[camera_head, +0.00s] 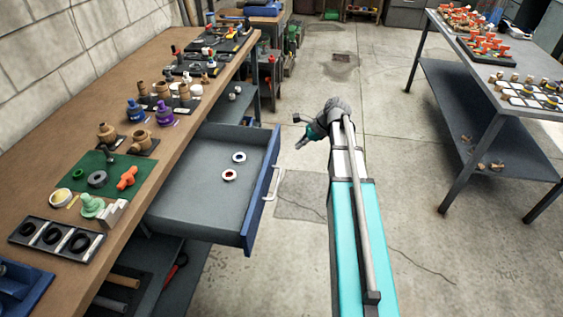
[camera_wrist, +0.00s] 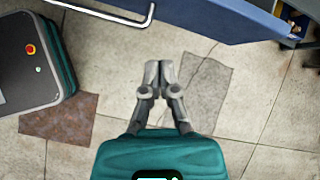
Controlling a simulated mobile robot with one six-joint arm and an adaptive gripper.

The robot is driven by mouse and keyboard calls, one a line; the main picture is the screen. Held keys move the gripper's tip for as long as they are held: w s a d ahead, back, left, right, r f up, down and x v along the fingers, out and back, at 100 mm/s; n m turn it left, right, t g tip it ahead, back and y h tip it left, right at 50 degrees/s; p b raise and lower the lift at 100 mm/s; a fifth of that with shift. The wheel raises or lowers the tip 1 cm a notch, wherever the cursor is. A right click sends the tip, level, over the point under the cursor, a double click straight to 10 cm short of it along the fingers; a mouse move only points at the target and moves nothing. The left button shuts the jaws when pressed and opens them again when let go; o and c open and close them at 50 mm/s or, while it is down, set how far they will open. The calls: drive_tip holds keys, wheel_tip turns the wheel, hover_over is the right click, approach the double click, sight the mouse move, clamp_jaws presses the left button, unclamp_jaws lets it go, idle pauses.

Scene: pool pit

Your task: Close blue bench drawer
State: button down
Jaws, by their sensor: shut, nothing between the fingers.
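The blue bench drawer (camera_head: 262,190) is pulled far out from under the wooden workbench on the left in the head view. Its tray is grey inside and a pale bar handle (camera_head: 271,184) is on its blue front. My gripper (camera_head: 303,144) is to the right of the drawer front, beyond the handle, and touches neither as far as I can see. In the wrist view my gripper (camera_wrist: 158,66) is shut and empty above the floor. The blue drawer front (camera_wrist: 215,18) and the handle (camera_wrist: 140,20) show at the top of that view, apart from the fingertips.
Two small round pieces (camera_head: 229,175) lie in the drawer. The workbench top (camera_head: 185,118) carries many fittings on trays. A second table (camera_head: 470,105) stands at the right. The concrete floor (camera_head: 300,240) between them is open.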

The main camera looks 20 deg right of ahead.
drive_tip(key=w+d+f+m+t+y+b, duration=0.1)
drive_tip(key=w+d+f+m+b, duration=0.1)
drive_tip(key=d+m, duration=0.2)
drive_tip(key=shift+w+d+f+b, duration=0.15)
drive_tip(key=shift+w+d+b, duration=0.25)
drive_tip(key=shift+d, duration=0.5)
drive_tip(key=shift+a+f, duration=0.1)
drive_tip(key=shift+f, duration=0.05)
drive_tip(key=b, duration=0.7)
approach(276, 155)
drive_tip(key=x, duration=0.5)
drive_tip(key=shift+s+f, duration=0.25)
drive_tip(key=shift+f, duration=0.3)
drive_tip(key=shift+w+a, duration=0.4)
drive_tip(key=shift+a, duration=0.25)
